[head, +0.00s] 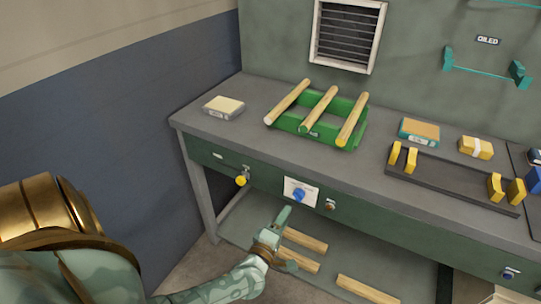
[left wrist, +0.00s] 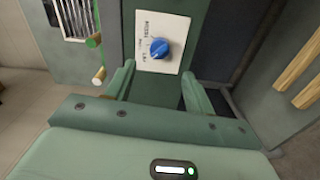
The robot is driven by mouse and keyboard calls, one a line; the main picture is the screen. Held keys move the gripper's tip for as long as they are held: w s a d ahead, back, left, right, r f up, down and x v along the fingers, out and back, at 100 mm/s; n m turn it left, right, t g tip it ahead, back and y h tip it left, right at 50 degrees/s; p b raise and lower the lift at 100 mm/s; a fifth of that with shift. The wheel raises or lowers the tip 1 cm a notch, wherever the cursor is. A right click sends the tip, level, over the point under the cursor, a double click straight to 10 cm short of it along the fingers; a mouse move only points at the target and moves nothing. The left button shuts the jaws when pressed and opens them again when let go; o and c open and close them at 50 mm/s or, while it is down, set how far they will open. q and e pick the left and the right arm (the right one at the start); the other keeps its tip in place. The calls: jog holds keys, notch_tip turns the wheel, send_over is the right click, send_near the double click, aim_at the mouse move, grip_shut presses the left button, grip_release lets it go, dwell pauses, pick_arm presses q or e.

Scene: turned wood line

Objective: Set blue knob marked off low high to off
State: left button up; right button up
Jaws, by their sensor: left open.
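The blue knob (head: 298,195) sits on a white plate (head: 312,189) on the green front of the workbench. In the left wrist view the blue knob (left wrist: 160,48) shows on its white plate (left wrist: 163,28), which bears small dark lettering. The words are too small to read surely, and I cannot tell which mark the knob points to. My left gripper (head: 289,237) is open and empty, below and in front of the knob. In the left wrist view its two fingers (left wrist: 158,88) stand apart, with the knob beyond them and between their lines. My right gripper is not in view.
A yellow knob (head: 241,180) is left of the plate and a brown knob (head: 330,204) right of it. A green rack (head: 290,124) with wooden rods and a dark tray (head: 450,181) stand on the bench top. Wooden bars (head: 305,240) lie on the lower shelf.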

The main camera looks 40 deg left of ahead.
pick_arm(q)
jog(key=v, duration=0.7)
jog(key=shift+s+p, duration=0.35)
jog(key=shift+p, duration=0.1)
jog(key=s+d+f+m+g+h, duration=0.25)
jog(key=s+f+m+g, duration=0.2)
jog(key=f+m, duration=0.35)
jog(key=s+d+f+m+g+h, duration=0.25)
jog(key=s+f+m, duration=0.4)
jog(key=f, duration=0.35)
jog(key=s+f+m+g, duration=0.3)
jog(key=s+f, duration=0.1)
jog(key=s, duration=0.5)
jog(key=s+f+m+g, duration=0.3)
jog(key=s+f, duration=0.1)
jog(key=s, duration=0.6)
jog(key=s+f+m+g, duration=0.3)
jog(key=s+f+g, duration=0.1)
jog(key=s, duration=0.5)
jog(key=shift+s+a+f+y, duration=0.2)
jog(key=shift+f+y, duration=0.1)
jog(key=shift+f, duration=0.1)
